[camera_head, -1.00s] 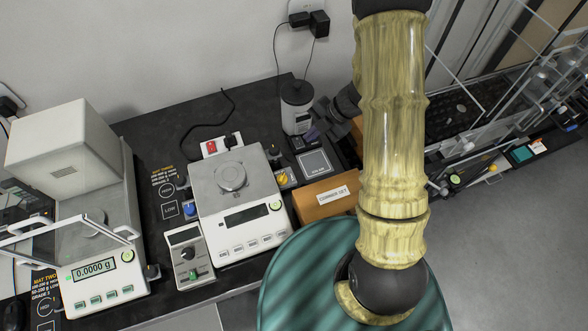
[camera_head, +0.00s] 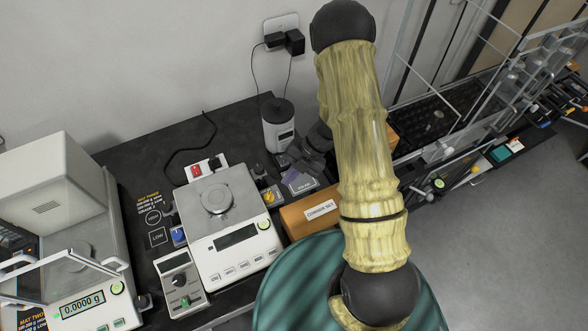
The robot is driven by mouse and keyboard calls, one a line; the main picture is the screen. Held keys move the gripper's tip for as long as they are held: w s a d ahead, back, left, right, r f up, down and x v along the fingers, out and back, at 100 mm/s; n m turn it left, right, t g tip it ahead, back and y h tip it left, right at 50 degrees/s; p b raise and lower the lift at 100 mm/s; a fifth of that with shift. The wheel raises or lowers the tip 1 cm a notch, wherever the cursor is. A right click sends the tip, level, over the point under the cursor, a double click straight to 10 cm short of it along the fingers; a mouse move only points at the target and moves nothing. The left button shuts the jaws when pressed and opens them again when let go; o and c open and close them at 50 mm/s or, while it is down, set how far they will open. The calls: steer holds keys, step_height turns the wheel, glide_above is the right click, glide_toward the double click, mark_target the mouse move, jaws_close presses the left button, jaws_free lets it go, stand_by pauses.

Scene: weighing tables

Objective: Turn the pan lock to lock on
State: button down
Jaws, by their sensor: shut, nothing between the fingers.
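The middle balance (camera_head: 240,258) has a bare grey top with a round pan (camera_head: 215,199), a dark blank display and a row of buttons. A yellow knob (camera_head: 270,197) is at its right side and a blue knob (camera_head: 178,236) at its left. I cannot read which control is the pan lock. My gripper (camera_head: 301,162) is dark, shut and empty, low over the table behind the balance's right side, beyond the yellow knob. My arm partly hides it.
A white canister (camera_head: 279,132) stands behind my gripper. An orange box labelled "CORNER SET" (camera_head: 295,217) sits right of the balance. A control box (camera_head: 178,283) and a second balance reading 0.0000 g (camera_head: 82,303) are at left. A wire rack stands at right.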

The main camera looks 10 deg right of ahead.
mark_target(274, 196)
steer(key=x, duration=0.5)
steer(key=shift+a+f+p, duration=0.15)
steer(key=shift+f+p, duration=0.05)
steer(key=shift+p, duration=0.1)
steer(key=shift+w, duration=0.1)
